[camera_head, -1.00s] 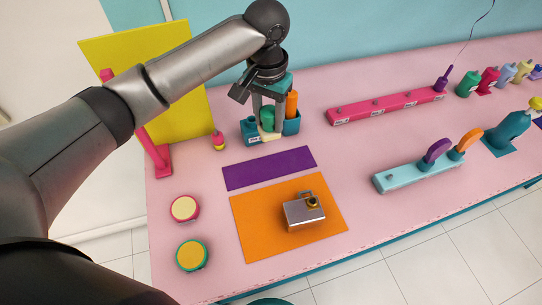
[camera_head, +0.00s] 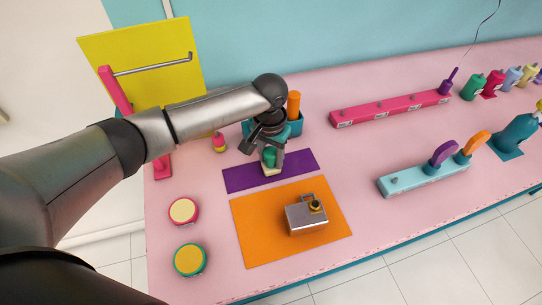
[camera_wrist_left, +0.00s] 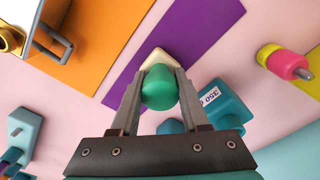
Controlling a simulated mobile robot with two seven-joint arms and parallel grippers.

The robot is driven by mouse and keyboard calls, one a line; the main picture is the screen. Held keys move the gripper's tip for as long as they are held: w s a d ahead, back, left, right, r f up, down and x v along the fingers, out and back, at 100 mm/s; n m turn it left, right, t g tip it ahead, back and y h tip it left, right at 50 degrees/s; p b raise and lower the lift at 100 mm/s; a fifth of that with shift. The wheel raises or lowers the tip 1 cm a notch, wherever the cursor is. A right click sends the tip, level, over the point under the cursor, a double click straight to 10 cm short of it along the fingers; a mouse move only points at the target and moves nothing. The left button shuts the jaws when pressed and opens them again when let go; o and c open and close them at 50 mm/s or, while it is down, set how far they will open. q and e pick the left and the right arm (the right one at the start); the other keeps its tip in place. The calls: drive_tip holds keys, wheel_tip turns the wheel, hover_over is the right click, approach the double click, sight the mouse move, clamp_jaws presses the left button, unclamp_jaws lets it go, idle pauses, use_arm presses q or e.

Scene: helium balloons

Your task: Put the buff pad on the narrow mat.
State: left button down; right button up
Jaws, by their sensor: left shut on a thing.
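The buff pad (camera_head: 271,171) has a pale block-shaped base and a green knob; in the left wrist view its base (camera_wrist_left: 155,57) shows beyond the knob. My left gripper (camera_head: 267,157) is shut on the knob, with one finger on each side of it (camera_wrist_left: 161,78). The narrow mat (camera_head: 240,178) is a purple strip; it also shows in the left wrist view (camera_wrist_left: 194,27). The pad is upright over the purple mat's middle in the head view. I cannot tell whether it touches the mat. My right gripper is out of view.
A teal caddy (camera_head: 297,126) with an orange bottle stands behind the mat. An orange mat (camera_head: 255,240) with a metal box (camera_head: 305,215) lies in front. A pink bottle (camera_head: 219,143) and two round pots (camera_head: 183,211) are left. A pink peg rail (camera_head: 385,110) is at right.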

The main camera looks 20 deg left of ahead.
sight(270, 152)
use_arm(q)
drive_tip(key=shift+c, duration=2)
unclamp_jaws()
drive_tip(key=shift+f, duration=0.1)
drive_tip(key=r+p, duration=0.2)
drive_tip(key=r, duration=1)
drive_tip(key=shift+s+r, duration=0.2)
